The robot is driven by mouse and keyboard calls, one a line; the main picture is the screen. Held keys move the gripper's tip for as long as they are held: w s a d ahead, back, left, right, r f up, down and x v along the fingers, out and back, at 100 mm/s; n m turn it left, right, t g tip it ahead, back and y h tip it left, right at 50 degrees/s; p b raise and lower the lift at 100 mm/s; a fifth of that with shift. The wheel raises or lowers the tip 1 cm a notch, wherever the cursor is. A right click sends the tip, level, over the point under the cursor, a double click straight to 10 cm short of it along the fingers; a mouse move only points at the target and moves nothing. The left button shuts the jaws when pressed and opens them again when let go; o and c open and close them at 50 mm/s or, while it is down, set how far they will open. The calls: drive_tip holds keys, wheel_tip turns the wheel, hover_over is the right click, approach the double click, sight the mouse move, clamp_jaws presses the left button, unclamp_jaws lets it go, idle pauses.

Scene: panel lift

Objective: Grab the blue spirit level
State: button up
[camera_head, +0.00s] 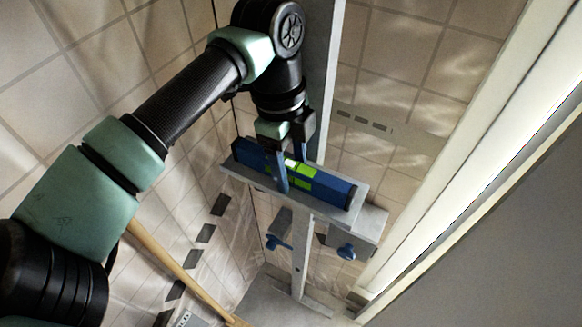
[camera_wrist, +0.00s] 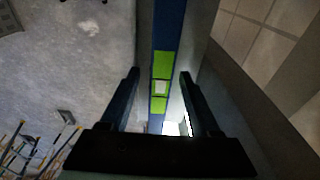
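The blue spirit level (camera_head: 331,187) has bright green patches around its middle and black ends. It lies lengthwise on a narrow grey ledge (camera_head: 362,197) on top of a stand. In the wrist view the level (camera_wrist: 169,25) runs from the top edge down between my fingers. My gripper (camera_head: 291,165) points down over the level's green middle, one finger on the near side and one behind. In the wrist view my gripper (camera_wrist: 159,78) is open, with a gap between each finger and the level. Whether the fingertips reach below its top edge is hard to tell.
A tall grey upright (camera_head: 325,60) rises behind. A pale frame (camera_head: 470,160) stands to the right. A wooden pole (camera_head: 180,272) leans at lower left, near the tiled wall.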

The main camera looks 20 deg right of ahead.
clamp_jaws()
drive_tip(key=shift+r+b, duration=0.15)
drive_tip(key=shift+b, duration=0.15)
